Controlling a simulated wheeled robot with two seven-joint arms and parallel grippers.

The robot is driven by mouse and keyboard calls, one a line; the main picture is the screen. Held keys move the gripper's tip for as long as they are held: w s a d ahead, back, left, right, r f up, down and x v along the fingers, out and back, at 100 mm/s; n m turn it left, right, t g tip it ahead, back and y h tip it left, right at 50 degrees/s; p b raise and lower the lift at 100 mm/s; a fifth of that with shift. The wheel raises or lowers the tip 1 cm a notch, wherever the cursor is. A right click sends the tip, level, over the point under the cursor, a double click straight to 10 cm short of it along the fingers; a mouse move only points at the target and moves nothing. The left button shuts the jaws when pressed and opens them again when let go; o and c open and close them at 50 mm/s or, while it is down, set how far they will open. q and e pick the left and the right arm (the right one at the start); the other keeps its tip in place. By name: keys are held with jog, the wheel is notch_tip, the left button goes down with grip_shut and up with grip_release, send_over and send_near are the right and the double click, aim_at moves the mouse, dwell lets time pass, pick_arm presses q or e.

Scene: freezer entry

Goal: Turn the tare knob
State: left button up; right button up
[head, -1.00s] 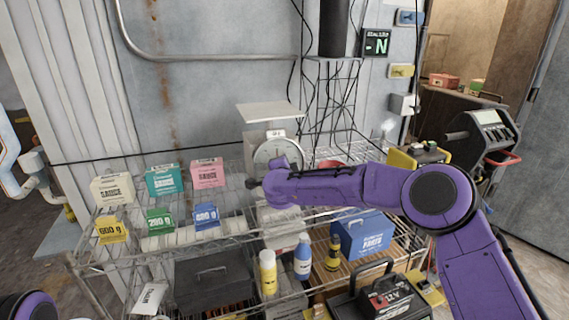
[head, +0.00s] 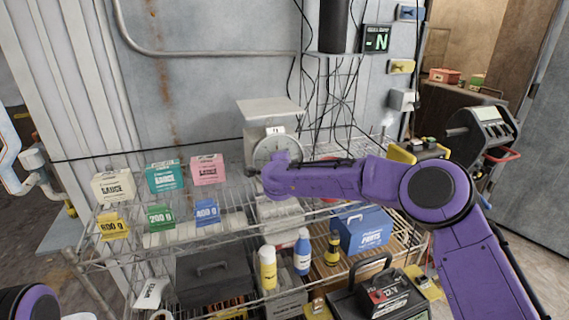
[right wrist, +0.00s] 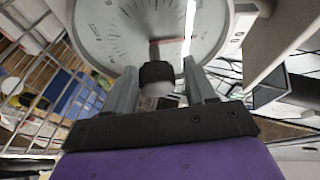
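The weighing scale stands on the wire shelf, with a flat pan (head: 270,110) on top and a round white dial (head: 268,148) facing me. In the right wrist view the dial (right wrist: 120,38) fills the top. A dark round knob (right wrist: 157,76) sticks out in front of it. My right gripper (right wrist: 160,68) is open, with one finger on each side of the knob and a visible gap to both. My left gripper is out of view.
Sauce boxes in cream (head: 113,187), teal (head: 164,177) and pink (head: 208,170) stand left of the scale. Yellow (head: 112,226), green (head: 161,218) and blue (head: 206,212) weight blocks sit in front of them. A display (head: 377,39) hangs on the wall.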

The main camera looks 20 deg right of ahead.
jog(key=shift+f, duration=0.1)
jog(key=shift+s, duration=0.2)
jog(key=b+v, duration=0.3)
jog(key=v, duration=0.7)
jog(key=shift+s, duration=0.15)
